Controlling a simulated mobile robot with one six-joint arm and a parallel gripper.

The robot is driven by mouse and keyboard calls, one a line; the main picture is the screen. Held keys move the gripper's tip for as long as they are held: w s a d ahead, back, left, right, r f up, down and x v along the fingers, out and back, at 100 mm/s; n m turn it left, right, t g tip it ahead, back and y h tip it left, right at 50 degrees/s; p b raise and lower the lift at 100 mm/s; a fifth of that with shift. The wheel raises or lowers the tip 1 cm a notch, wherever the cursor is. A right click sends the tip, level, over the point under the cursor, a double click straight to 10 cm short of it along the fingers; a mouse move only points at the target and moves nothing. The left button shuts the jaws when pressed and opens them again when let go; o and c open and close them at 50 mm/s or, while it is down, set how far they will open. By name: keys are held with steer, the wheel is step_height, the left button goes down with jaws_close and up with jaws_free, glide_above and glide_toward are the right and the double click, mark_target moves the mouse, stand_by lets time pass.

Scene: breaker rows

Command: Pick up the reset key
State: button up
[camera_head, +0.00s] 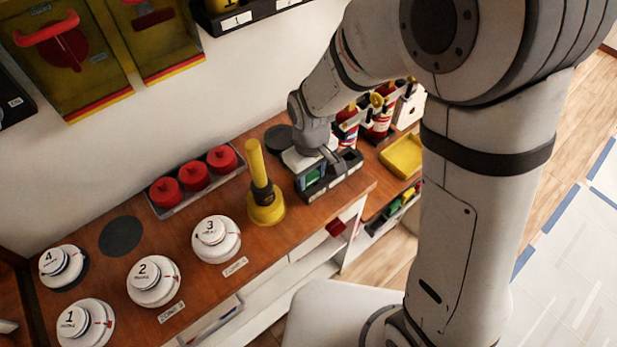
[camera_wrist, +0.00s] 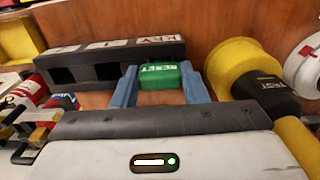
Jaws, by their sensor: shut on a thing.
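The reset key is a green block lettered RESET (camera_wrist: 158,75). In the wrist view it sits between the two blue fingers of my gripper (camera_wrist: 160,84), which is shut on it. The black key holder (camera_wrist: 75,66) with open slots lies right behind it and to the left. In the head view my gripper (camera_head: 322,162) is down over the holder (camera_head: 345,183) on the wooden counter, and a bit of the green key (camera_head: 314,175) shows below it. I cannot tell whether the key is still seated in its slot.
A yellow tester (camera_head: 266,205) stands close left of the holder; it also shows at the right of the wrist view (camera_wrist: 243,62). Red knobs in a tray (camera_head: 196,176) and white numbered detectors (camera_head: 216,240) stand farther left. Red extinguishers (camera_head: 381,122) and a yellow tray (camera_head: 402,156) are right.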

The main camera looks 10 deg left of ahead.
steer(key=c, duration=0.3)
steer(key=shift+c, duration=0.2)
